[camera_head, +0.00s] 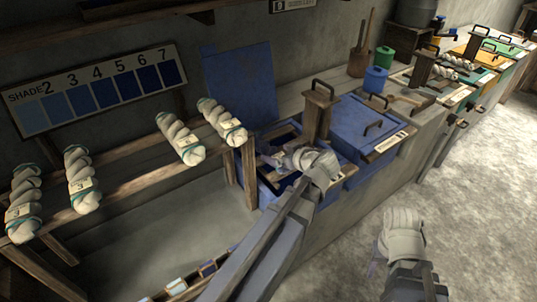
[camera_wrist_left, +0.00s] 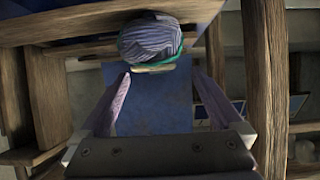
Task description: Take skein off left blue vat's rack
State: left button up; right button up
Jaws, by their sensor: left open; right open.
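The left blue vat (camera_head: 268,196) stands open with its blue lid (camera_head: 240,88) raised behind it. A striped blue-grey skein (camera_wrist_left: 150,40) with a green tie lies just beyond the fingertips, near wooden bars. I cannot pick the skein out clearly in the head view. My right gripper (camera_head: 375,257) is open and empty, low above the floor, away from the vats.
A wooden rack (camera_head: 110,170) at the left carries several pale skeins. A wooden post with a handle (camera_head: 319,108) rises beside the open vat. A closed blue vat (camera_head: 360,125) stands to its right. The floor (camera_head: 480,190) at right is clear.

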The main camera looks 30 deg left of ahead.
aim_at(268, 150)
pick_arm(q)
jog(key=shift+w+b+x, duration=0.15)
jog(key=shift+b+x, duration=0.7)
jog(key=shift+x, duration=1.05)
jog(key=shift+w+b+x, duration=0.15)
jog(key=shift+b+x, duration=0.65)
jog(key=shift+x, duration=1.05)
jog(key=shift+d, duration=0.2)
jog(key=c, duration=1.5)
